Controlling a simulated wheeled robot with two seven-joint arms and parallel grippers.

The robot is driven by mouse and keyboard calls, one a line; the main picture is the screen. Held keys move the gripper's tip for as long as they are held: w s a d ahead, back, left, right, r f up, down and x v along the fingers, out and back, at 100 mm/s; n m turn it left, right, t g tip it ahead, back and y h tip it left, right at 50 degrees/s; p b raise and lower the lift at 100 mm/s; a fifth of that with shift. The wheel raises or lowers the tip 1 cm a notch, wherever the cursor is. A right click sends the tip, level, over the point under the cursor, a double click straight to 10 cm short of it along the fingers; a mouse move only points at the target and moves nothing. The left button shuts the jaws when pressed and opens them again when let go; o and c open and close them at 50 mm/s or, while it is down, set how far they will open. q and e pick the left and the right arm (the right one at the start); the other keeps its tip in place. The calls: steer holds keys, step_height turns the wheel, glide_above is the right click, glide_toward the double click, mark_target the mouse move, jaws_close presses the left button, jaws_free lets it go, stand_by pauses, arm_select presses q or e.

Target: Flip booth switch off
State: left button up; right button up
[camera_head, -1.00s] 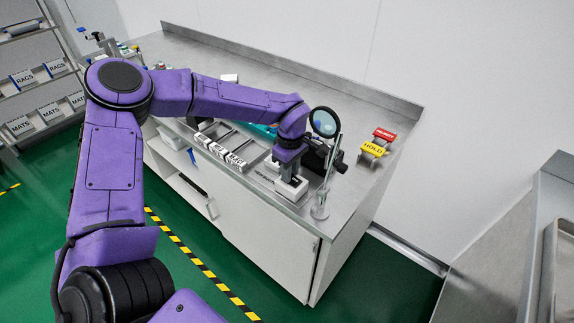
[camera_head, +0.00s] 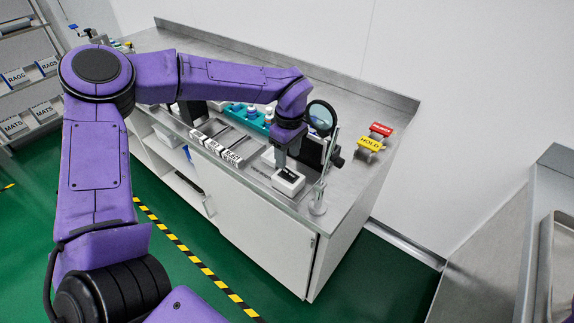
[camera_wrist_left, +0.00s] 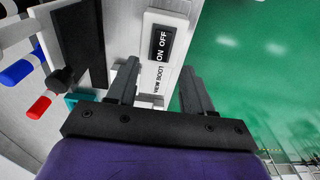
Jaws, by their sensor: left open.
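The booth switch (camera_wrist_left: 161,43) is a black rocker marked ON and OFF on a white box, with a partly covered "VIEW BOOT…" label below it in the left wrist view. In the head view the white switch box (camera_head: 289,183) sits near the front edge of the steel counter. My left gripper (camera_head: 281,161) points down just behind and left of the box top. In the left wrist view its open fingers (camera_wrist_left: 159,68) are empty, one on each side of the label, with the rocker beyond their tips. I cannot tell whether a finger touches the box. My right gripper is out of view.
A round magnifier (camera_head: 321,118) on a stand is close right of my left gripper. Labelled trays (camera_head: 222,143) and a teal rack (camera_head: 257,122) with bottles lie to the left. A yellow HOLD sign (camera_head: 370,144) and a red sign (camera_head: 381,129) stand at the right.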

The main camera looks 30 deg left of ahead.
mark_target(288, 173)
arm_select(q)
step_height(288, 173, up, 6)
steer(key=shift+d+f, duration=0.15)
steer(key=shift+f, duration=0.05)
stand_by(0.3)
